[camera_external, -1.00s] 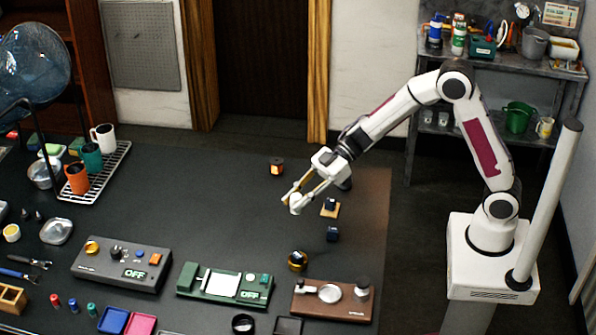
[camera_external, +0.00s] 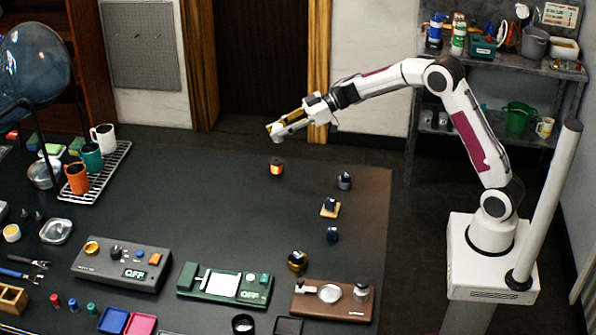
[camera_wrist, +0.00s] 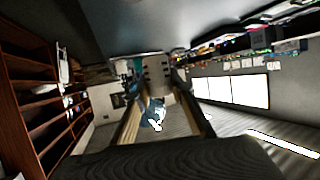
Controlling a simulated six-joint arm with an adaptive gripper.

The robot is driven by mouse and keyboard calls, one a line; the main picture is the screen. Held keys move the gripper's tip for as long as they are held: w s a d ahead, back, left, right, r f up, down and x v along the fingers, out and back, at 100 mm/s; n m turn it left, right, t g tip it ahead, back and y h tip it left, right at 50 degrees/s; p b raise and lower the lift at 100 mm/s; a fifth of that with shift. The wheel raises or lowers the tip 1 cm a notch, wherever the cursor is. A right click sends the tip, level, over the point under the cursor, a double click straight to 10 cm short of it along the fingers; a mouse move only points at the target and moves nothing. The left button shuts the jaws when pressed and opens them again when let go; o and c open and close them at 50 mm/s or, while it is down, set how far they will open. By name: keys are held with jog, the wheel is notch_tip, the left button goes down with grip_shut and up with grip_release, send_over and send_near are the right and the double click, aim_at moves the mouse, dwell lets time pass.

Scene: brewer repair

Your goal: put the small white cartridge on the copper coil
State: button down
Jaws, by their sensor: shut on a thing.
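My gripper (camera_external: 272,133) is raised high above the far part of the dark table, with its fingers pointing left. It is shut on a small white and bluish piece, which looks like the small white cartridge (camera_wrist: 152,114) between the fingers in the wrist view. In the external view the piece is too small to make out clearly. A small spool with an orange-copper band and dark ends, seemingly the copper coil (camera_external: 277,167), stands upright on the table. It is below my gripper in the picture, apart from it, with nothing visible on top.
To the right stand a grey cylinder (camera_external: 344,181), a dark piece on a wooden pad (camera_external: 330,212), another dark piece (camera_external: 332,234) and a brass ring (camera_external: 297,266) with a dark piece on it. Control boxes line the front. The table's middle is clear.

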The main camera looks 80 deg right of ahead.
jog(key=shift+w+d+r+m+t+h, duration=0.3)
jog(key=shift+w+d+r+m+h, duration=0.1)
jog(key=shift+w+d+r, duration=0.2)
jog(key=shift+s+f, duration=0.1)
send_over(277, 161)
jog(key=shift+f, duration=3.05)
jog(key=shift+f, duration=0.1)
jog(key=shift+f, duration=1.8)
jog(key=shift+f, duration=0.1)
jog(key=c, duration=1.8)
grip_release()
